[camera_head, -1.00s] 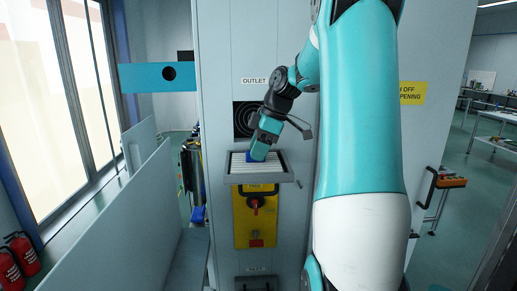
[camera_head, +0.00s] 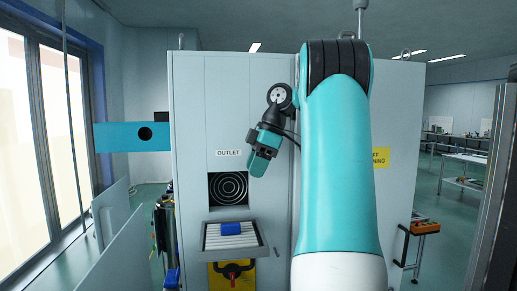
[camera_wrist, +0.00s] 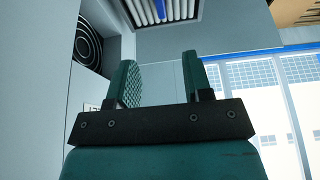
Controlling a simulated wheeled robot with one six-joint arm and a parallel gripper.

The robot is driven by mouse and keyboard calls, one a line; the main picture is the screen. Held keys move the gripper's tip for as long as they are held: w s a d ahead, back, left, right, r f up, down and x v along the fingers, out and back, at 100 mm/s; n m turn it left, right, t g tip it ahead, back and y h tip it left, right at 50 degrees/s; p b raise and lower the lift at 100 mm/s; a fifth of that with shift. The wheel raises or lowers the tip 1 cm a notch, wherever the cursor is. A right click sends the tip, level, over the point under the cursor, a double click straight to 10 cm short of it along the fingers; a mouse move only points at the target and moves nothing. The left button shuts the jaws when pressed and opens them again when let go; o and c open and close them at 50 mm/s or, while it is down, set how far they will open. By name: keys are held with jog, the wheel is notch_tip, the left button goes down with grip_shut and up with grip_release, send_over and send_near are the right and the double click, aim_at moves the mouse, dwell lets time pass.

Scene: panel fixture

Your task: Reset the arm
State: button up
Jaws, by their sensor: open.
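My gripper (camera_head: 258,164) is in front of the panel, up and to the right of the outlet opening (camera_head: 229,188). In the wrist view my gripper (camera_wrist: 160,80) shows two green fingers spread apart with nothing between them. A blue object (camera_head: 231,227) lies on the slatted tray (camera_head: 212,243) below the outlet, clear of the gripper. The outlet with its dark rings also shows in the wrist view (camera_wrist: 88,45). My arm is bent and covers part of the panel's right side.
The cabinet panel (camera_head: 190,110) fills the middle. A yellow plate with a red knob (camera_head: 232,271) sits below the tray. A teal plate with a hole (camera_head: 120,137) stands out at the left. A box with an orange top (camera_head: 425,227) is at the right.

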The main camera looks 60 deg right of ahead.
jog(key=shift+p+v, duration=0.3)
jog(key=shift+v, duration=0.55)
jog(key=w+a+f+g+y+b, duration=0.1)
jog(key=w+a+f+b, duration=0.2)
jog(key=a, duration=0.7)
jog(key=a+f+y+b, duration=0.15)
jog(key=a+f, duration=0.35)
jog(key=a, duration=0.5)
jog(key=w+a+f+g+b, duration=0.15)
jog(key=a+f+b, duration=0.3)
jog(key=a, duration=0.55)
jog(key=s+a+f+m+h+b, duration=0.1)
jog(key=s+a+f+b, duration=0.3)
jog(key=s+a+f, duration=0.9)
jog(key=shift+s+f+g, duration=0.3)
jog(key=shift+s+g, duration=0.15)
jog(key=shift+s, duration=0.2)
